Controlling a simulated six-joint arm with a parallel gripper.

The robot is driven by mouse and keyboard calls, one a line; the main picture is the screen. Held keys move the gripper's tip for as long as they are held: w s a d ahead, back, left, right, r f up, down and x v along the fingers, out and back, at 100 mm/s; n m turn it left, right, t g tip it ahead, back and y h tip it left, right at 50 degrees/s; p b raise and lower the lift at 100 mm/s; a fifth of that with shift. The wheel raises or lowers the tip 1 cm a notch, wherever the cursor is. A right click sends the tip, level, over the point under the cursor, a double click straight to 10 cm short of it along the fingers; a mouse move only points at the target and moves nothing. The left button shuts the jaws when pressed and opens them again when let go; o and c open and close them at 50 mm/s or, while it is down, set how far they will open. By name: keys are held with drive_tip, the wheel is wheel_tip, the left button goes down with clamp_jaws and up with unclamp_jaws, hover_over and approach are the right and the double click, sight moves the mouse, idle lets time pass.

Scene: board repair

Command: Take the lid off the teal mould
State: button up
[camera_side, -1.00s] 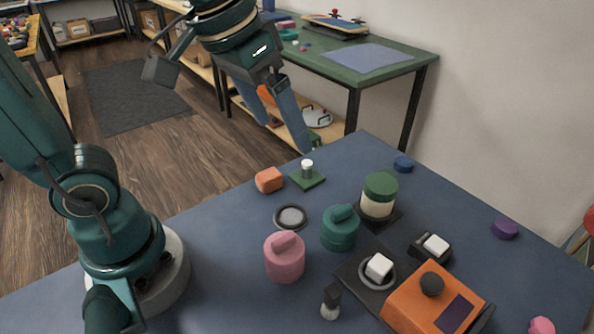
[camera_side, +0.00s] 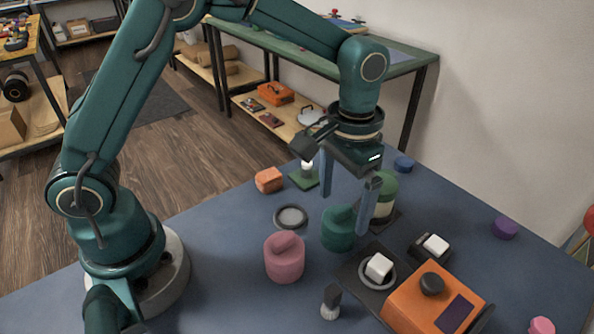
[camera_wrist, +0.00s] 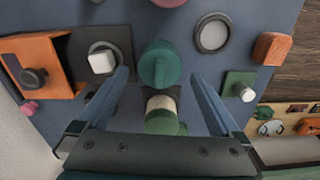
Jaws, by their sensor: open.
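The teal mould (camera_side: 337,235) stands upright on the blue table, with its lid (camera_side: 342,213) on top and a raised grip bar across the lid. In the wrist view the teal lid (camera_wrist: 159,64) shows from above, near the top middle. My gripper (camera_side: 344,215) points down close to the mould, its two blue fingers spread wide and empty. One finger hangs behind the mould and the other at its right in the side view. In the wrist view my gripper (camera_wrist: 167,75) has its fingers either side of the lid's line. I cannot tell the exact fingertip height.
A green-lidded cream jar (camera_side: 384,205) stands close behind the right finger. A pink mould (camera_side: 284,262) stands left of the teal one, and a white cube on a dark plate (camera_side: 378,267) lies to its right. A grey-topped ring (camera_side: 290,217) lies on the table (camera_side: 225,255).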

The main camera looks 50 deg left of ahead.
drive_tip(key=shift+f, duration=1.1)
drive_tip(key=shift+c, duration=0.3)
drive_tip(key=c, duration=1.3)
drive_tip(key=shift+o, duration=0.2)
drive_tip(key=shift+r, duration=0.1)
